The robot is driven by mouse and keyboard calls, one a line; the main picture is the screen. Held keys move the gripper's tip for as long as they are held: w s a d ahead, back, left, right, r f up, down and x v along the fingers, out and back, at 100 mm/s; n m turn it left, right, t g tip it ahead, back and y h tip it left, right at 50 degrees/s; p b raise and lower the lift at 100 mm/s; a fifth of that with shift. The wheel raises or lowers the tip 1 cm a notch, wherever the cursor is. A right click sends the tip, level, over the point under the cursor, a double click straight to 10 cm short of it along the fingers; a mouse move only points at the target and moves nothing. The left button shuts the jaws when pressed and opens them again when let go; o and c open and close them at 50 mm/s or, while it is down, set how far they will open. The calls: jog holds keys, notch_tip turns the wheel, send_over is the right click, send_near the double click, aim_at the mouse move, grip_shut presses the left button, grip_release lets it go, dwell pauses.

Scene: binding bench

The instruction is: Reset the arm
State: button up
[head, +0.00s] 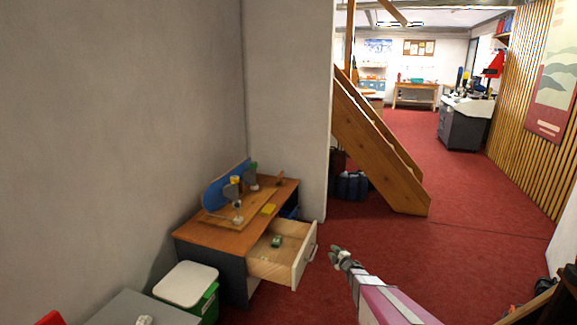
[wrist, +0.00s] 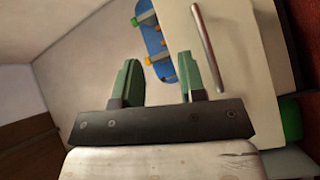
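My gripper (head: 338,253) is in the lower middle of the head view, right of the open drawer (head: 302,262) and apart from it, above the red floor. In the wrist view my gripper (wrist: 160,80) has its two green fingers spread apart, with nothing between them. The drawer's metal handle (wrist: 207,48) and pale front show beyond the fingers. My arm reaches in from the bottom right of the head view.
The drawer juts from a wooden-topped desk (head: 190,234) and holds a small green item (head: 277,241). A blue board (head: 220,190) stands on the desk. A white-lidded green bin (head: 186,284) is beside it. Wooden stairs (head: 380,145) rise behind. Red floor is open to the right.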

jog(key=s+d+r+m+g+h, duration=0.3)
jog(key=s+r+m+g+h, duration=0.2)
jog(key=s+r+m+h, duration=0.55)
jog(key=s+a+r+m+g+y, duration=0.1)
jog(key=s+a+r+m+g, duration=0.1)
jog(key=s, duration=0.7)
jog(key=s+a+r+m+g+y, duration=0.1)
jog(key=s+a+r+m+g, duration=0.2)
jog(key=s, duration=0.6)
jog(key=s+a+r+m+g+y, duration=0.1)
jog(key=s+a+r+m+g, duration=0.2)
jog(key=s+g, duration=0.3)
jog(key=s+r+m, duration=0.1)
jog(key=s, duration=0.3)
jog(key=shift+a+r, duration=0.25)
jog(key=shift+s, duration=0.1)
dwell(1.0)
